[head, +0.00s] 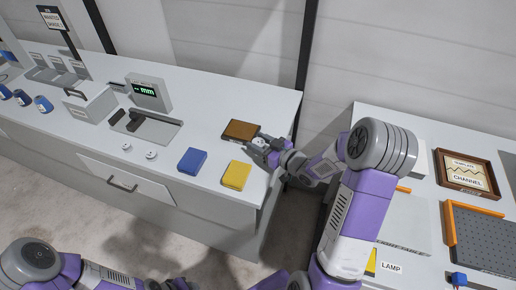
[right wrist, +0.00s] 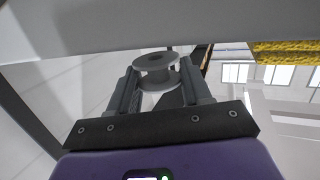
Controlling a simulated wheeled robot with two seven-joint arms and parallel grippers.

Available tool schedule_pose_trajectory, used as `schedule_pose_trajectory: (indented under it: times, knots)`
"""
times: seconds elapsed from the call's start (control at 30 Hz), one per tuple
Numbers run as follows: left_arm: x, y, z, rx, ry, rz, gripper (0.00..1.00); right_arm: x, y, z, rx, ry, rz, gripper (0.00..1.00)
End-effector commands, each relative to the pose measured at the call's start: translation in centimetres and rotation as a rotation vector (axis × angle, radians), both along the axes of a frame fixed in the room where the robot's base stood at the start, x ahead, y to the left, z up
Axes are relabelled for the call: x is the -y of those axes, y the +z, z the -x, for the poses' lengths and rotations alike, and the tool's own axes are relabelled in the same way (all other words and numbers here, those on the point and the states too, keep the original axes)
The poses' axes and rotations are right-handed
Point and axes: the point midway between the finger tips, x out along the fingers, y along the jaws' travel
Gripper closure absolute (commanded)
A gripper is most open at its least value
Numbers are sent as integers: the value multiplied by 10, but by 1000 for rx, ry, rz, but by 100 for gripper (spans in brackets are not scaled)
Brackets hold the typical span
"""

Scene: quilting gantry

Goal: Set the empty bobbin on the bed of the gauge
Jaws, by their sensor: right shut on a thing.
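In the head view my right gripper (head: 262,146) is near the right end of the long white counter, beside the brown block. It is shut on a pale grey bobbin (right wrist: 155,68), which the right wrist view shows between the two fingers with no thread visible on it. The gauge (head: 148,92), a grey unit with a green "mm" display, stands on the counter to the left of the gripper. Its flat grey bed (head: 158,133) lies in front of the display, with dark jaw parts on it. My left gripper is out of view; only parts of that arm show at the bottom left.
Two small pale round pieces (head: 151,154) lie in front of the gauge. Blue spools (head: 43,104) stand at far left. A second table (head: 405,225) is at right.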

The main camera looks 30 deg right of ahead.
Motion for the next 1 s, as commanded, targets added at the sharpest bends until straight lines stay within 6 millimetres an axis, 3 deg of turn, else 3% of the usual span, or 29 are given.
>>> schedule_pose_trajectory:
  times: [0.13,0.5,0.53,0.7,1.0]
  knots:
    - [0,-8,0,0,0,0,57,0,-24,0,-3,0,-1,80]
    - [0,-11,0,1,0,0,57,0,-28,0,0,0,1,80]
    - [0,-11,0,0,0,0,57,0,-27,0,-1,0,0,49]
    - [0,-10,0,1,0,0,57,0,-26,0,0,0,0,24]
    - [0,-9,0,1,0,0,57,0,-25,0,0,0,0,24]
